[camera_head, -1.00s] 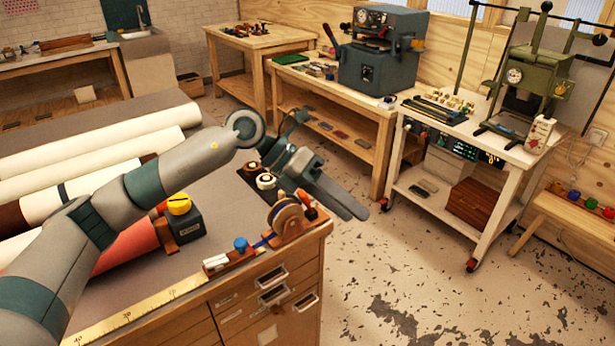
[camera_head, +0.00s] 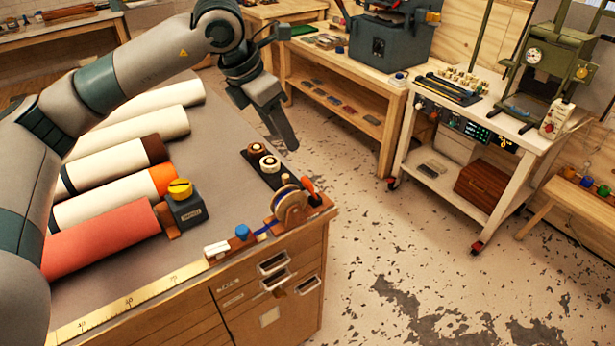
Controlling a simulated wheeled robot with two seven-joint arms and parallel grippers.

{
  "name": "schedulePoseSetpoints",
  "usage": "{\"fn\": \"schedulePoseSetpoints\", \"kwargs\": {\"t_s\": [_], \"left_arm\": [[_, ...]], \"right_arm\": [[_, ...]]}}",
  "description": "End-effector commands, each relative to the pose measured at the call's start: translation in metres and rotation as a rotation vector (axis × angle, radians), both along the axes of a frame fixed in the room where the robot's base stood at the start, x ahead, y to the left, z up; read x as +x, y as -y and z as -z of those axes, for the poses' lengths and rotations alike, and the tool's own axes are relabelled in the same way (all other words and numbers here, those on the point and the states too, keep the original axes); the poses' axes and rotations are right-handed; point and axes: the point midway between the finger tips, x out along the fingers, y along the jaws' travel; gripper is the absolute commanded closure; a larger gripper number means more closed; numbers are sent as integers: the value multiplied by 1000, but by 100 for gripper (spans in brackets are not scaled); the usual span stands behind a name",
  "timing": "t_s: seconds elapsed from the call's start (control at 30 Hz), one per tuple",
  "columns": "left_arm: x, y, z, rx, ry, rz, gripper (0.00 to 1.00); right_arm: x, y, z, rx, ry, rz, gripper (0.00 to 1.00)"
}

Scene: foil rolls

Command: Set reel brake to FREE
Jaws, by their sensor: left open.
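A reel (camera_head: 290,206) with a blue band stands on a wooden mount at the front right corner of the workbench. A small lever with a red-orange handle (camera_head: 309,187) rises beside it, tilted; I cannot read any brake marking or its setting. My left gripper (camera_head: 281,138) is open and empty. It hangs in the air with its fingers pointing down, appearing above and behind the reel and clear of it. My right gripper is not in view.
A dark tray with two small rolls (camera_head: 269,164) lies behind the reel. A blue knob (camera_head: 242,232) stands left of it. A dark box with a yellow knob (camera_head: 184,207) sits by several large rolls (camera_head: 105,238). Bare benchtop lies between.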

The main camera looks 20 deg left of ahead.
Motion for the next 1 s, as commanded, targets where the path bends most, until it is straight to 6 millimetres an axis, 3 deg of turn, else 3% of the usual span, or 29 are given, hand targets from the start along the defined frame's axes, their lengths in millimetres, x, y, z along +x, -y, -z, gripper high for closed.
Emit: {"fn": "schedulePoseSetpoints", "kwargs": {"t_s": [0.37, 1.0], "left_arm": [[9, 8, 29, 0, -5, 0, 56], [43, 35, 132, -1, -4, 0, 56]], "right_arm": [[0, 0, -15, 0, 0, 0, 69], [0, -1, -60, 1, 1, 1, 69]]}}
